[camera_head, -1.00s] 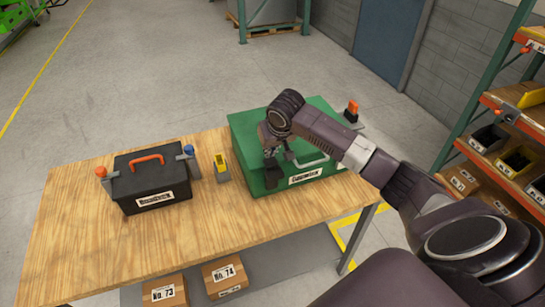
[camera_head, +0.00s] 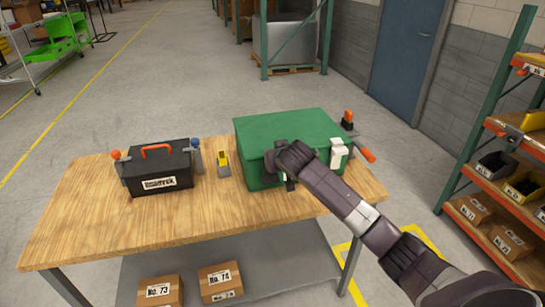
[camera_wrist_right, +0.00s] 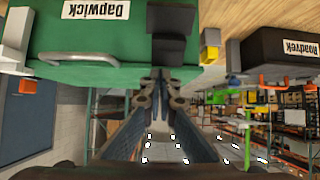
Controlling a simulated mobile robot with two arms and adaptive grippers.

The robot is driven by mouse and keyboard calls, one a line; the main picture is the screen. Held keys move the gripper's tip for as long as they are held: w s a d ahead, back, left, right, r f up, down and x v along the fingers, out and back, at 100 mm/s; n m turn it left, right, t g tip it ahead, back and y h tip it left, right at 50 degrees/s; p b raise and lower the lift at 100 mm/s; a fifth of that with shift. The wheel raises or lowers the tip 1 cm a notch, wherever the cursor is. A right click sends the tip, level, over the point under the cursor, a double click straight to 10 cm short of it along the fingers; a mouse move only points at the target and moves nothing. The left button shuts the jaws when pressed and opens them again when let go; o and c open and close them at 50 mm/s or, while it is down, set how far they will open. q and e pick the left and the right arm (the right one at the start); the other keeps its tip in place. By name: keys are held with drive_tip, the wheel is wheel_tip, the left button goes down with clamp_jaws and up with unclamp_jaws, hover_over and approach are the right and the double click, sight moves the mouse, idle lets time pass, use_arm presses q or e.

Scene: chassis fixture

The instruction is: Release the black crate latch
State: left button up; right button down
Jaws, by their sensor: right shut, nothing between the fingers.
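The green crate (camera_head: 290,128), labelled Dapwick in the wrist view (camera_wrist_right: 100,40), stands on the table's right part. A black latch (camera_wrist_right: 172,38) is on its front face in the wrist view, which is upside down. My right gripper (camera_wrist_right: 160,75) is shut and empty at the latch's edge; I cannot tell if it touches. In the head view my right gripper (camera_head: 289,180) is at the crate's front, mostly hidden by its wrist. The black crate (camera_head: 157,168), labelled Roadrek, with an orange handle (camera_head: 157,149), stands at the left. My left gripper is not in view.
Clamps with an orange knob (camera_head: 116,155) and a blue knob (camera_head: 195,142) flank the black crate. A yellow-grey piece (camera_head: 223,163) stands between the crates. A white piece (camera_head: 338,152) and orange-handled clamp (camera_head: 366,154) are at the green crate's right. The table front (camera_head: 130,230) is clear.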

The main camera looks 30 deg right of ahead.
sight(273, 181)
drive_tip(key=shift+s+a+f+t+b, duration=0.2)
drive_tip(key=shift+s+f+t+b, duration=0.1)
drive_tip(key=shift+f+b, duration=0.3)
drive_tip(key=shift+s+a+f+t+b, duration=0.2)
drive_tip(key=shift+f+t+b, duration=0.1)
drive_tip(key=shift+f+b, duration=0.3)
drive_tip(key=s+f+t+b, duration=0.1)
drive_tip(key=b, duration=0.2)
drive_tip(key=shift+s+t+h, duration=0.2)
drive_tip(key=shift+t+h, duration=0.1)
drive_tip(key=shift+t, duration=0.1)
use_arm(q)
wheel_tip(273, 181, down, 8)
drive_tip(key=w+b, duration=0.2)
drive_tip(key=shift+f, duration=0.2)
use_arm(e)
drive_tip(key=shift+s+a+f+t, duration=0.15)
drive_tip(key=shift+s+a+t, duration=0.05)
drive_tip(key=shift+s+t, duration=0.4)
